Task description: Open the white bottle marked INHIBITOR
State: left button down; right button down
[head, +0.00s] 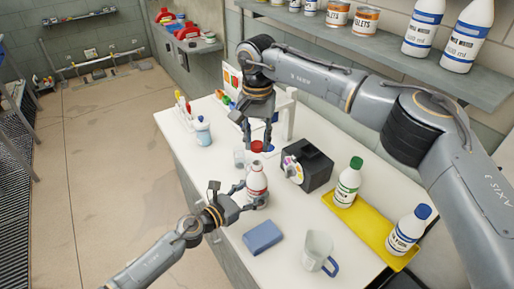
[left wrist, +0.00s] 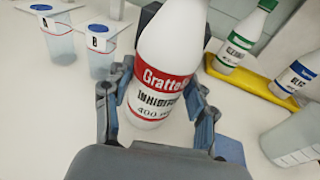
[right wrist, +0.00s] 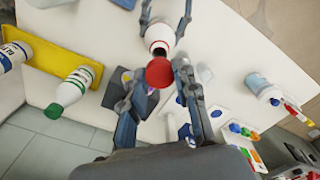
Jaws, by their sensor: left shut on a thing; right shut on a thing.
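The white bottle (head: 257,182) with a red label marked INHIBITOR stands upright near the front edge of the white bench; its label reads clearly in the left wrist view (left wrist: 160,85). My left gripper (head: 247,190) is shut around its body from the front left. My right gripper (head: 257,138), reaching down from above, is shut on the red cap (head: 257,146). The cap is apart from the bottle and above it. In the right wrist view the cap (right wrist: 159,72) is between the fingertips, and the bottle's open dark mouth (right wrist: 159,49) shows.
A yellow tray (head: 366,222) holds a green-capped bottle (head: 348,182) and a blue-capped bottle (head: 409,230). Two small cups (left wrist: 100,50) stand left.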

pick_arm(q)
jog(key=shift+c, duration=1.8)
grip_release()
